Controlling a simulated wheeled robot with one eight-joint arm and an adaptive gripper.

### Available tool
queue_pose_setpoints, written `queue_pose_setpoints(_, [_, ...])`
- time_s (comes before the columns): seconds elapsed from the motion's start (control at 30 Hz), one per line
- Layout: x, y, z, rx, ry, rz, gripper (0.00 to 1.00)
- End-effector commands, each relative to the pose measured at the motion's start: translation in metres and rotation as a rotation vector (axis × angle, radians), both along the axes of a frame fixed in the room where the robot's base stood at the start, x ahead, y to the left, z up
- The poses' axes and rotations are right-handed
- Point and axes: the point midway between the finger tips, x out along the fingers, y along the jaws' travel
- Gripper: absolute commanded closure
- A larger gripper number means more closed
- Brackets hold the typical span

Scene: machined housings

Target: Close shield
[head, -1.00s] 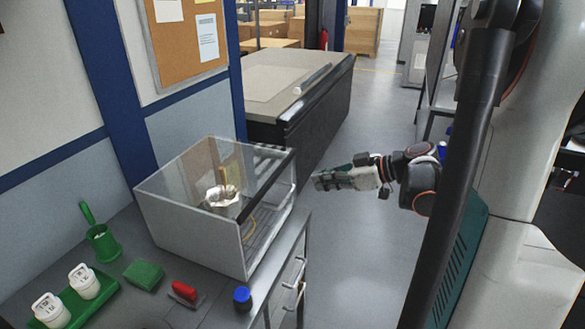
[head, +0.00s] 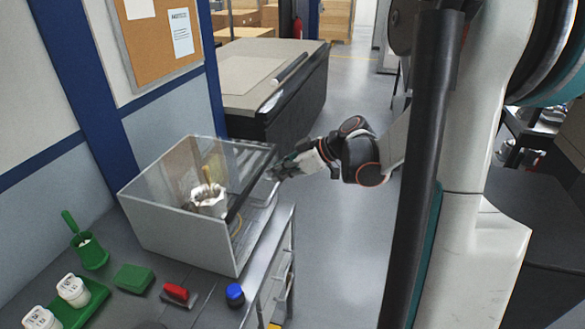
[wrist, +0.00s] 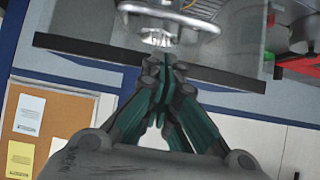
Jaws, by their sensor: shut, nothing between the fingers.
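The shield is the clear panel with a dark edge bar (head: 250,188) on the right-hand, open side of a clear-walled box (head: 180,238) on the bench. Below the bar, the box's side is open. A shiny metal housing (head: 208,199) with a yellowish upright piece stands inside. My gripper (head: 280,172) is shut and empty, close to the bar's far end.
On the bench left of and before the box are a green holder (head: 92,253), a green block (head: 133,278), white-capped containers (head: 72,290), a red-handled tool (head: 176,293) and a blue-capped item (head: 235,293). A large dark cabinet (head: 290,110) stands behind. Floor to the right is clear.

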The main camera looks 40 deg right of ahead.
Motion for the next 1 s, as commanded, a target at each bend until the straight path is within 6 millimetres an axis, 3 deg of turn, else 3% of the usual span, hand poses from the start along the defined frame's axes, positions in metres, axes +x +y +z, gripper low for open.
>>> queue_pose_setpoints(0.2, [0.003,0.001,-0.03,0.0,0.0,-0.001,1.0])
queue_pose_setpoints(0.77, [0.004,0.003,-0.04,0.0,0.0,-0.001,1.0])
queue_pose_setpoints(1.0, [0.005,0.004,-0.063,0.0,0.0,-0.001,1.0])
